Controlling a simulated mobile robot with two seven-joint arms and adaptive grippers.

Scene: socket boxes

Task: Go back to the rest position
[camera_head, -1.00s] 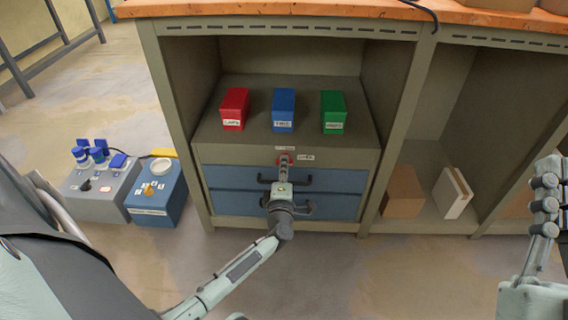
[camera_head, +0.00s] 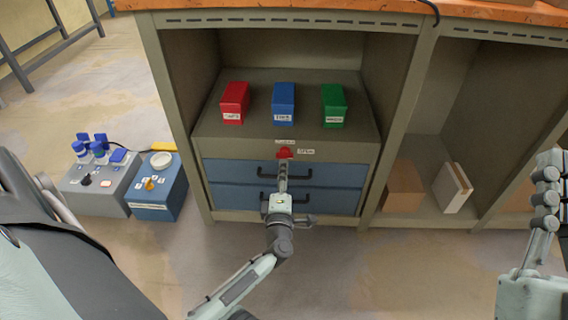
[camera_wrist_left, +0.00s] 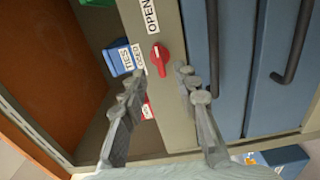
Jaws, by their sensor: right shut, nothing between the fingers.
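My left gripper (camera_head: 283,182) is in front of the blue drawers of the workbench cabinet, just below the red knob (camera_head: 284,153). In the left wrist view its two fingers (camera_wrist_left: 160,87) are apart with nothing between them. The knob (camera_wrist_left: 160,57) lies beyond the fingertips, clear of them. Its grip runs along the line towards the OPEN label (camera_wrist_left: 150,14). My right gripper (camera_head: 547,190) is at the right edge of the head view, shut and empty, away from the cabinet.
Red (camera_head: 235,103), blue (camera_head: 283,104) and green (camera_head: 334,105) boxes stand on the shelf above the drawers. Both drawers (camera_head: 330,176) look shut. A grey control box (camera_head: 98,190) and a blue one (camera_head: 157,190) are on the floor at left. A brown box (camera_head: 404,188) stands in the right compartment.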

